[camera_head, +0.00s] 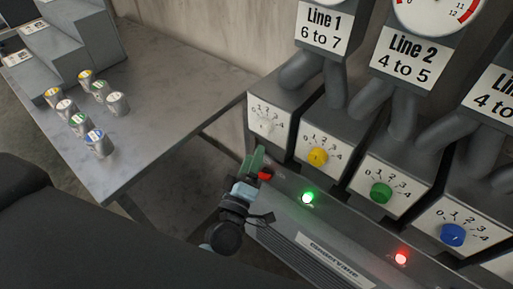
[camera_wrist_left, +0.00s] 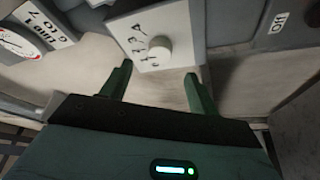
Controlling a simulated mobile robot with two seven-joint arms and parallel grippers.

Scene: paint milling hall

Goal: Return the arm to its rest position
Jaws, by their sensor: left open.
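My left gripper (camera_head: 254,162) reaches in from the left in the head view, in front of the lower edge of the white-knob dial box. Its green fingers are open and empty. In the left wrist view, the open fingers (camera_wrist_left: 157,86) point toward the dial plate with the white knob (camera_wrist_left: 158,49). The knob is beyond the fingertips, apart from them. The same white knob (camera_head: 265,126) shows in the head view, just above the gripper. My right gripper is not in view.
A control panel (camera_head: 325,243) carries a red button (camera_head: 265,174), a green lamp (camera_head: 308,197) and a red lamp (camera_head: 401,259) close to the gripper. Yellow (camera_head: 318,156), green (camera_head: 381,192) and blue (camera_head: 452,235) knobs line up rightward. A grey table (camera_head: 150,135) with several small cans stands left.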

